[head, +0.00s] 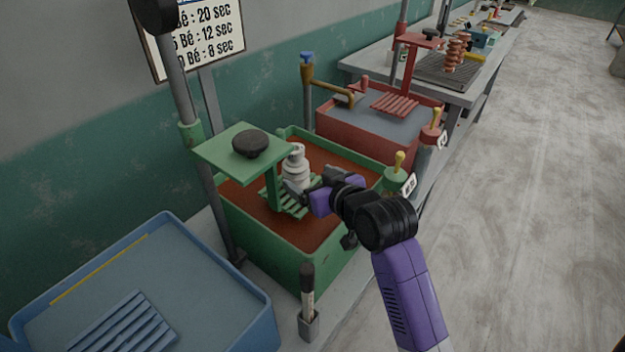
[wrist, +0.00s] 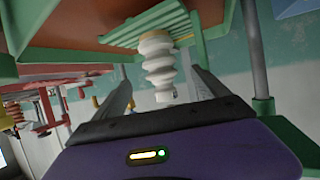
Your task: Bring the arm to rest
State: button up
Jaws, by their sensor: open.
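My arm (head: 410,285), purple and black, reaches forward over the right side of the green tank. My gripper (head: 297,190) is open beside a white ribbed piece (head: 296,168) on a green slatted rack (head: 288,203). The wrist view is upside down. There the two fingers of my gripper (wrist: 160,82) stand apart, with the white ribbed piece (wrist: 159,62) showing in the gap between them. Neither finger visibly touches it. The piece stands upright on the rack; I cannot tell exactly how deep between the fingers it is.
The green tank (head: 327,268) holds brown-red liquid. A green plate with a black knob (head: 250,143) rises beside the piece. A red tank (head: 345,137) stands behind, and a blue tray (head: 190,258) at the front left. A yellow-handled post (head: 398,163) is close right of my arm. The right floor (head: 540,200) is clear.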

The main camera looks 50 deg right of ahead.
jog(key=shift+s+a, duration=0.1)
jog(key=shift+s, duration=0.05)
dwell(0.5)
notch_tip(320, 180, up, 5)
jog(key=s+a+t+h, duration=0.2)
jog(key=s+t, duration=0.1)
jog(key=s+a+f+n+y, duration=0.2)
jog(key=s+a+f+y, duration=0.1)
jog(key=s+a, duration=0.7)
jog(key=s+a+f+n+y, duration=0.2)
jog(key=s+a+f, duration=0.3)
jog(key=s+a, duration=0.5)
jog(key=s+y, duration=0.1)
jog(key=s, duration=0.6)
jog(key=shift+s+f+g+y, duration=0.25)
jog(key=shift+s+g+y, duration=0.1)
jog(key=shift+g+y, duration=0.05)
